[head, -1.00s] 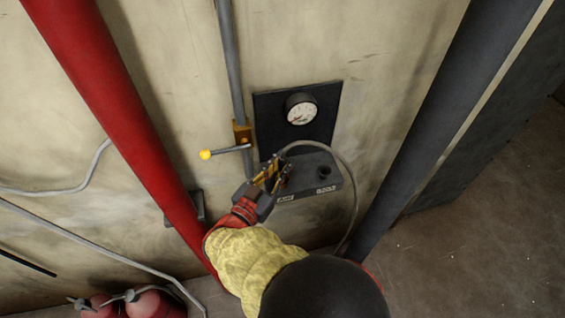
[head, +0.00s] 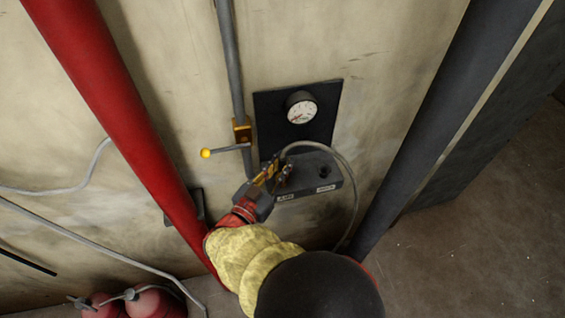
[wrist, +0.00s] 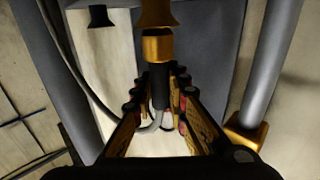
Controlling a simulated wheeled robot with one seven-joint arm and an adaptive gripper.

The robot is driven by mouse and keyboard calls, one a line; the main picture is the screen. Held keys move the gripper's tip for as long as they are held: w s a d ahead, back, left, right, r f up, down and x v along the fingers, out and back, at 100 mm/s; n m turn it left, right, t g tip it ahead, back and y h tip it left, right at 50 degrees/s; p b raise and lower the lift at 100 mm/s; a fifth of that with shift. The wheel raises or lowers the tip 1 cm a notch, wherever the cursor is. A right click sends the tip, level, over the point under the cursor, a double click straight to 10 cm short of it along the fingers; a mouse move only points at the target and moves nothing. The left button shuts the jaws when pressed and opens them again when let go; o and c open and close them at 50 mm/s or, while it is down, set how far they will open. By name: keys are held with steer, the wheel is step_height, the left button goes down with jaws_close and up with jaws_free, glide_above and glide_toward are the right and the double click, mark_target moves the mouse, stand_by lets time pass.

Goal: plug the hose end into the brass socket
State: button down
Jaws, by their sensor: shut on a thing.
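My gripper (head: 271,174) is shut on the hose end (wrist: 160,85), a black piece with a brass collar at its tip. It is in front of the dark grey box (head: 310,187) on the wall. In the wrist view the fingers (wrist: 161,78) close on both sides of the black body. The flared brass socket (wrist: 157,12) is straight ahead of the collar, in line with it. I cannot tell whether the collar touches or enters the socket. The grey hose (head: 349,180) arches from the gripper to the right and down. The gripper partly hides the socket in the head view.
A dark second socket (head: 325,169) is on the box's right half. A gauge (head: 301,108) is on the plate above. A yellow-knobbed lever (head: 206,153) on a grey pipe (head: 229,60) sticks out left of the box. A thick red pipe (head: 110,120) runs left of my arm.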

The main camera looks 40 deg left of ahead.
steer(key=shift+f, duration=0.35)
steer(key=c, duration=2)
jaws_free()
steer(key=shift+c, duration=0.2)
